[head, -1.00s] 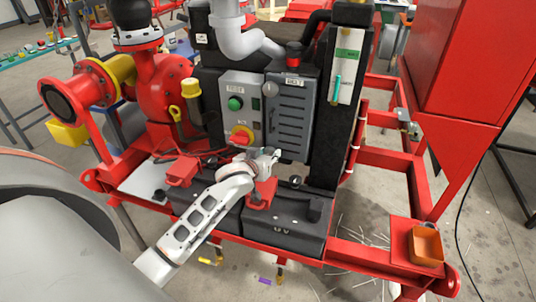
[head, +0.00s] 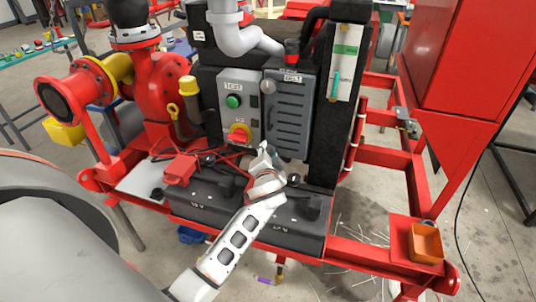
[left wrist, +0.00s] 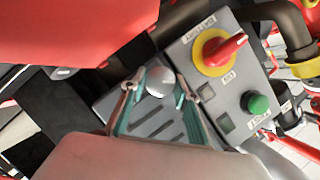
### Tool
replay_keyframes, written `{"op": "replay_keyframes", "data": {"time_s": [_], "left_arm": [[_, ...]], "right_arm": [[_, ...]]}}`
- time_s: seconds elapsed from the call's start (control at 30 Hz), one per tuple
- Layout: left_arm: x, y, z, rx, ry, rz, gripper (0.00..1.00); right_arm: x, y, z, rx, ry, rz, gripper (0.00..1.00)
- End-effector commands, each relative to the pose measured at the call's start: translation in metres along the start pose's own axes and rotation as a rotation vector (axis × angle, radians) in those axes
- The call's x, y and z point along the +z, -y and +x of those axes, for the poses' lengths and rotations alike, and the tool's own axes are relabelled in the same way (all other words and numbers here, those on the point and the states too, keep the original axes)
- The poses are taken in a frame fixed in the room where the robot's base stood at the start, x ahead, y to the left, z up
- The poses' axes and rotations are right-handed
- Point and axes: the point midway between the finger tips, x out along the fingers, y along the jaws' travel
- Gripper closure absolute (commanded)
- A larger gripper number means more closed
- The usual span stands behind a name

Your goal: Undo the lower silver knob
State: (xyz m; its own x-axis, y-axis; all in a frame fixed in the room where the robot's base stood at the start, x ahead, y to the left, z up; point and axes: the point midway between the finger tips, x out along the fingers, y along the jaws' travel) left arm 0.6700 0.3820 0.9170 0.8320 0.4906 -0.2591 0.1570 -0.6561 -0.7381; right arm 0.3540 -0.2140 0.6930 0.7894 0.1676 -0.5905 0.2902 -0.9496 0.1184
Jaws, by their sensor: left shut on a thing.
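The grey louvred door (head: 290,115) has an upper silver knob (head: 268,87) near its top left corner. The lower silver knob (left wrist: 160,82) shows in the left wrist view between my left gripper's two teal-lined fingers, with the louvre slots close by. My left gripper (left wrist: 158,88) is shut on this knob. In the head view the left gripper (head: 265,152) is at the door's lower left edge and hides the lower knob. My right gripper is in neither current view.
A control box with a green button (head: 233,101) and a red rotary switch (head: 239,133) stands just left of the door. Black batteries (head: 295,228) and a red clamp (head: 180,168) lie below. An orange bin (head: 425,243) sits at right on the red frame.

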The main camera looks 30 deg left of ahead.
Motion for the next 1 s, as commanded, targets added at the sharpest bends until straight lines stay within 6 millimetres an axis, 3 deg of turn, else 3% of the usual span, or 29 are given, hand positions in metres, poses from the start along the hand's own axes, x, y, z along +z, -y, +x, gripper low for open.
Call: {"op": "replay_keyframes", "data": {"time_s": [0.3, 0.7, 1.0], "left_arm": [[0.003, -0.005, 0.001, -0.114, -0.001, 0.276, 0.91], [0.003, -0.006, 0.001, -0.226, -0.001, 0.547, 0.91], [0.002, -0.005, 0.001, -0.265, 0.000, 0.640, 0.91]], "right_arm": [[-0.014, 0.013, 0.010, -0.024, -0.062, -0.006, 0.60], [0.016, 0.014, 0.026, -0.022, -0.041, -0.010, 0.60], [0.026, 0.015, 0.030, -0.022, -0.033, -0.010, 0.60]]}}
